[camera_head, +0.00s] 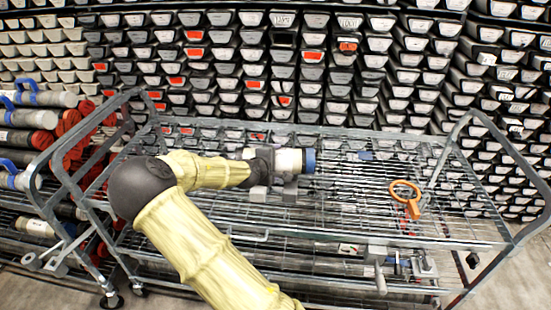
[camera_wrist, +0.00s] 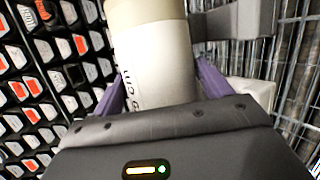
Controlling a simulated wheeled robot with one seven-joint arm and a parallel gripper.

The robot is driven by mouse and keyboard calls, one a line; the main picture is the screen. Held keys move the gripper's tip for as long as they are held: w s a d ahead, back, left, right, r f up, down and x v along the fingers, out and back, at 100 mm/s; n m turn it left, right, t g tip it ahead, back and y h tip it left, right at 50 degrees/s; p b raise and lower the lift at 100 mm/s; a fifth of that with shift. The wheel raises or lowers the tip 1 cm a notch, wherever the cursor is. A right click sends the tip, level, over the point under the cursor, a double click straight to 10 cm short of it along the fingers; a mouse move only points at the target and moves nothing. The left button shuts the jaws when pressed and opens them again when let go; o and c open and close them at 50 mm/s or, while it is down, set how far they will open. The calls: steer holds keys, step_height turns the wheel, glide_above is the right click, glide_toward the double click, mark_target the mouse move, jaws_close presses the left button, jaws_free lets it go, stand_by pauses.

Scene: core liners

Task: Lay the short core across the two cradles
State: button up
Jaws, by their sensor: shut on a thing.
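The short core is a pale cylinder with a blue end (camera_head: 294,161), lying roughly level above the wire-mesh trolley in the head view. In the wrist view the core (camera_wrist: 155,60) runs between the two purple fingers of my gripper (camera_wrist: 160,88), which is shut on it. My dark gripper (camera_head: 264,160) covers part of the core in the head view. Two grey cradle blocks (camera_head: 290,190) and (camera_head: 258,193) stand on the mesh just below the core. A grey cradle part (camera_wrist: 238,20) shows right beside the core in the wrist view. I cannot tell whether the core touches the cradles.
The trolley has a raised tubular rail (camera_head: 478,117) at each end. An orange ring-shaped tool (camera_head: 405,194) lies on the mesh to the right. Blue-ended cylinders (camera_head: 35,118) are stacked at left. Racks of core trays fill the back. The mesh between cradles and orange tool is mostly clear.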

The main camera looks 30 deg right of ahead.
steer(key=shift+f, duration=0.75)
steer(key=shift+f, duration=1.85)
steer(key=shift+f, duration=0.35)
steer(key=o, duration=2)
steer(key=shift+f, duration=0.15)
steer(key=shift+o, duration=0.2)
steer(key=shift+s+a+r, duration=0.15)
steer(key=shift+r, duration=0.3)
steer(key=v, duration=1.1)
steer(key=shift+s+a, duration=0.25)
